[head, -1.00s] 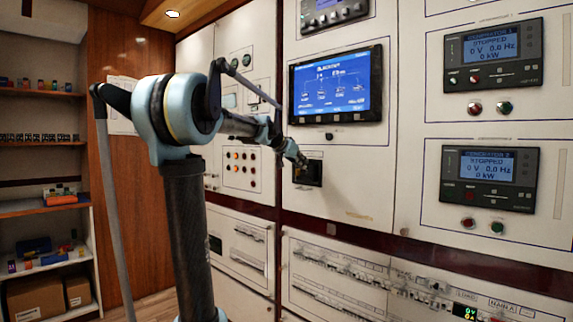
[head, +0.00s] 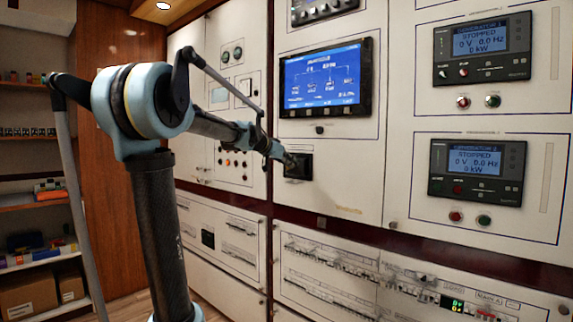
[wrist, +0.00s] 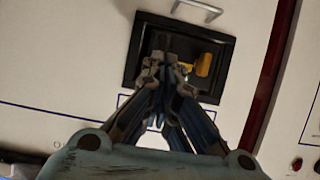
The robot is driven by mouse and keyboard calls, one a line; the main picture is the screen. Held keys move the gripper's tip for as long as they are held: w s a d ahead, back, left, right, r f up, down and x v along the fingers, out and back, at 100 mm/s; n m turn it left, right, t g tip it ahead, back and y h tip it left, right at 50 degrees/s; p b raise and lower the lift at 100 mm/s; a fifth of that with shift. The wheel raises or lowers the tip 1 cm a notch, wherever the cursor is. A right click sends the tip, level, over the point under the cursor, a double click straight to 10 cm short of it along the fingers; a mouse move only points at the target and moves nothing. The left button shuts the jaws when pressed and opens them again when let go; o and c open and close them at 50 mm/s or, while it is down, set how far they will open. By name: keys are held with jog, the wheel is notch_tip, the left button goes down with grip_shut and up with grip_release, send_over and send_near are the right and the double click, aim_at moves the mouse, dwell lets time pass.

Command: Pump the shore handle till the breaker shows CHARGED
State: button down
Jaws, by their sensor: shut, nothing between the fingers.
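The breaker (head: 305,167) is a small black-framed square unit in the white panel, below the blue screen. In the wrist view the breaker's black frame (wrist: 131,55) surrounds a recess with a yellow-orange part (wrist: 203,65) inside, right of my fingertips. I cannot tell whether that part is the handle. No CHARGED sign can be read. My gripper (wrist: 165,68) is shut and empty, its fingertips in front of the recess; it also shows in the head view (head: 288,160) at the breaker's left side. My fingers hide part of the recess.
A silver bar handle (wrist: 198,9) sits just above the black frame in the wrist view. Around the breaker are the blue screen (head: 325,80), two generator displays (head: 475,172) at right, and rows of switches (head: 340,265) below. Shelves (head: 35,205) stand at far left.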

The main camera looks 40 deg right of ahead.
jog(key=shift+r, duration=0.1)
dwell(0.8)
jog(key=a+r, duration=0.6)
jog(key=r, duration=0.1)
jog(key=shift+s+a, duration=0.35)
jog(key=shift+s, duration=0.1)
